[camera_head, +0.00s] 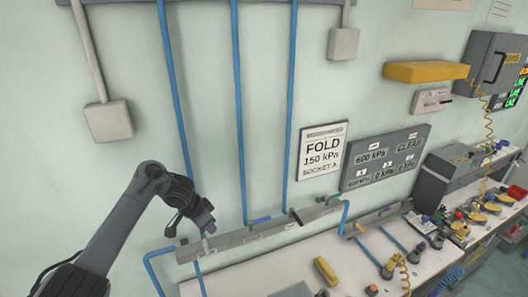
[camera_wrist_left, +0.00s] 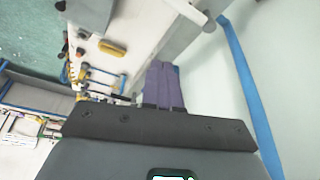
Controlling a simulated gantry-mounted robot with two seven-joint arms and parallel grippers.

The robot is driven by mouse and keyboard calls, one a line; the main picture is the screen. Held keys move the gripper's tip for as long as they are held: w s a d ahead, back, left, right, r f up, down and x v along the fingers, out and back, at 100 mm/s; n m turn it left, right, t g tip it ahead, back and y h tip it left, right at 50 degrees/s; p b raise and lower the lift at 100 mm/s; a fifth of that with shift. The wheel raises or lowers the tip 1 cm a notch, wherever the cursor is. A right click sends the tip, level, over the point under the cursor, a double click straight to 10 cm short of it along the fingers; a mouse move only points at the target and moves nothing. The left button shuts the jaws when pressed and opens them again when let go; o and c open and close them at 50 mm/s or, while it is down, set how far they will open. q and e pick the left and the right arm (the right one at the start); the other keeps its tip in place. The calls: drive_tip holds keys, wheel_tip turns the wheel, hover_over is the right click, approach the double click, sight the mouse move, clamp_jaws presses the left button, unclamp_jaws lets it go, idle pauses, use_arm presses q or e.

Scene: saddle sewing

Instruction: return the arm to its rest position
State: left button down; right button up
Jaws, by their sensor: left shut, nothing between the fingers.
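My left arm comes in from the lower left in the head view and bends at a dark elbow. Its gripper (camera_head: 209,227) is at the left end of the grey manifold bar (camera_head: 258,234), close to the wall; I cannot tell whether it touches the bar. In the left wrist view the purple-grey fingers (camera_wrist_left: 162,86) are together with nothing between them. My right arm and gripper are not in view.
Blue pipes (camera_head: 238,110) run down the wall to the bar. A white bench (camera_head: 335,250) below carries a yellow block (camera_head: 325,270) and several fittings. A FOLD sign (camera_head: 322,150) and a grey board (camera_head: 385,157) hang right of the gripper.

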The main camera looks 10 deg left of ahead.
use_arm(q)
drive_tip(key=s+d+f+t, duration=0.1)
drive_tip(key=s+d+f, duration=0.45)
drive_tip(key=f, duration=0.35)
drive_tip(key=s+d+f+t, duration=0.1)
drive_tip(key=s+d+f, duration=0.4)
drive_tip(key=d+f, duration=0.3)
drive_tip(key=s+a+r+n+g+y, duration=0.1)
drive_tip(key=s+a, duration=0.3)
drive_tip(key=s, duration=1.2)
drive_tip(key=s+a+r+n+y, duration=0.1)
drive_tip(key=s+a+n, duration=0.3)
drive_tip(key=s, duration=1.2)
drive_tip(key=shift+s+a+r+n+g+p, duration=0.3)
drive_tip(key=shift+a+r+g+p, duration=0.05)
drive_tip(key=shift+a+r+g, duration=0.1)
drive_tip(key=shift+d, duration=0.1)
